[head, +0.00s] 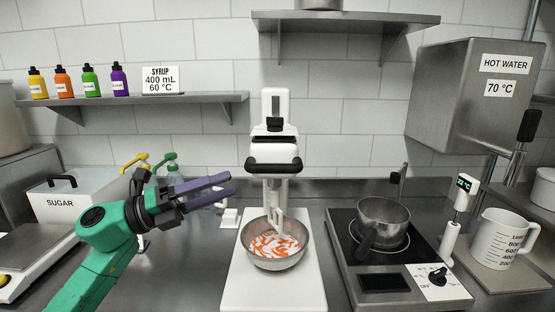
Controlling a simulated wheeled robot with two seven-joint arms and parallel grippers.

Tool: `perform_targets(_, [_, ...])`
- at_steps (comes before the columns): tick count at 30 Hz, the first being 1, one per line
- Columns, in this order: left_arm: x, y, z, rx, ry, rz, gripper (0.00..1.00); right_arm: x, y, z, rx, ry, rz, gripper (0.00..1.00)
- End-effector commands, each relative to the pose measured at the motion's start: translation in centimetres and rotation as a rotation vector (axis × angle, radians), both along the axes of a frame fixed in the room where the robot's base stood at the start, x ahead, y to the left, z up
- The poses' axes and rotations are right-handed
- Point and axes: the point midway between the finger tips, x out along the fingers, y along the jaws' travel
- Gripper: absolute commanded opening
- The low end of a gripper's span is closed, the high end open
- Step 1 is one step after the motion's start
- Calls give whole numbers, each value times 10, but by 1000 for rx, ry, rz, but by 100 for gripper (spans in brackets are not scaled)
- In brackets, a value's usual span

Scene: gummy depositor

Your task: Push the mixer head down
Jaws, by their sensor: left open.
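The white mixer stands at the centre of the counter. Its head (274,151) has a black handle bar (274,165) across the front. A beater (275,209) hangs from the head and reaches down into a metal bowl (275,265) holding orange and white pieces. Whether the beater touches the contents I cannot tell. My left gripper (222,189) is open and empty, with its purple fingers pointing right. It appears left of the mixer and slightly below the handle bar in the picture, apart from it. My right gripper is not in view.
A sugar bin (65,200) and pump bottles (165,165) are on the left. A saucepan (382,220) sits on a hotplate (380,287) to the right, beside a thermometer (461,195) and a measuring jug (500,238). A shelf (345,20) hangs above the mixer.

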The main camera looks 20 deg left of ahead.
Motion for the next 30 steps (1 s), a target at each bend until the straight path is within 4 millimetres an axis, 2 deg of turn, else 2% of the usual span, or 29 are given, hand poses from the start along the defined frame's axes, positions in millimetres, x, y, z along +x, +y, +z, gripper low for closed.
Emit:
perform_targets(1, [7,-11,13,-3,-2,-2,57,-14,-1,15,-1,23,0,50])
perform_targets(5, [27,-39,22,-7,-1,-2,57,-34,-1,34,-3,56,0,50])
perform_targets(8, [42,-61,26,-6,-1,-1,57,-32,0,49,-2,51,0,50])
perform_targets(12, [57,-84,29,-7,0,0,57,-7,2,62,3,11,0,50])
perform_targets(16, [63,-93,27,-3,1,-1,57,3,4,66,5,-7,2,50])
perform_targets(23, [64,-94,24,-3,1,1,57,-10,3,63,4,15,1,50])
perform_targets(26, [64,-94,24,-3,2,1,23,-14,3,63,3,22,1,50])
perform_targets(27, [64,-94,24,-3,2,1,7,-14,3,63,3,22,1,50])
perform_targets(28, [64,-94,24,-3,2,1,0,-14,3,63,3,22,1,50])
perform_targets(30, [64,-94,24,-3,2,1,0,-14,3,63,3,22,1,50])
